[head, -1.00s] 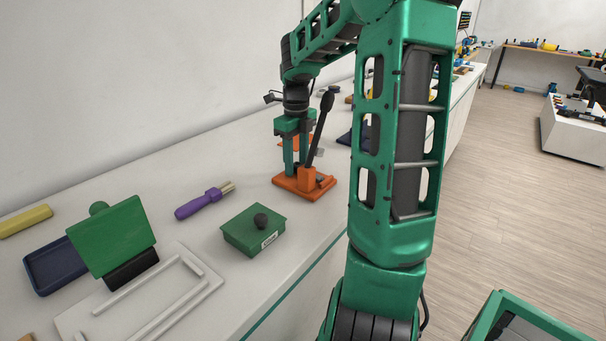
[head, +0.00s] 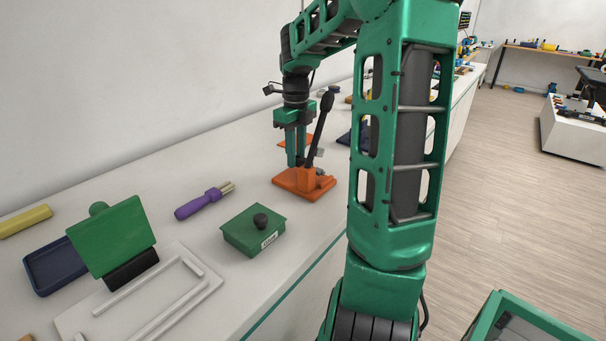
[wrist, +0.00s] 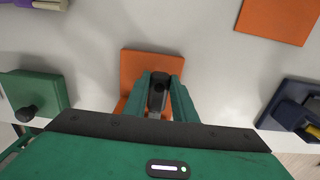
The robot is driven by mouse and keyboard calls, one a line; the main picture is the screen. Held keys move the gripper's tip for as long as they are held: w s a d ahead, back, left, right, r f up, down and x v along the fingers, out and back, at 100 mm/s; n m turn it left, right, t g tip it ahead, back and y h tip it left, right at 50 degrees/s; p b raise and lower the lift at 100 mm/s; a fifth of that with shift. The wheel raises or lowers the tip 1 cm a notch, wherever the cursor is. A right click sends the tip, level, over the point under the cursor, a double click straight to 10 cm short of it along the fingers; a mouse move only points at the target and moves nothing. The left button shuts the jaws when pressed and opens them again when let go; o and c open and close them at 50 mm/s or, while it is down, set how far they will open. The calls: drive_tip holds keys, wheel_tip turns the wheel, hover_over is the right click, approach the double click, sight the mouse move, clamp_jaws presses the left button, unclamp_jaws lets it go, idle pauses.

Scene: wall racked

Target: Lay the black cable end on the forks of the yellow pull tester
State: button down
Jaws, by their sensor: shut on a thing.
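My gripper (head: 296,160) is low over the orange lever press (head: 290,185), its fingers close together. In the wrist view, the fingers (wrist: 161,103) are shut on a small black piece with a round top (wrist: 159,80). It looks like the black cable end, but the head view hides it. The press's orange base (wrist: 138,62) shows beneath it. The press's black lever (head: 321,125) stands tilted just right of the fingers in the head view. I cannot make out the yellow pull tester or its forks in either view.
A green box with a black knob (head: 252,235) and a purple tool (head: 203,202) lie nearer on the bench. A green board (head: 115,235), a blue tray (head: 45,275) and a yellow bar (head: 25,221) are at left. A flat orange piece (wrist: 278,18) lies behind.

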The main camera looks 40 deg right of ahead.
drive_tip(key=shift+r, duration=1.85)
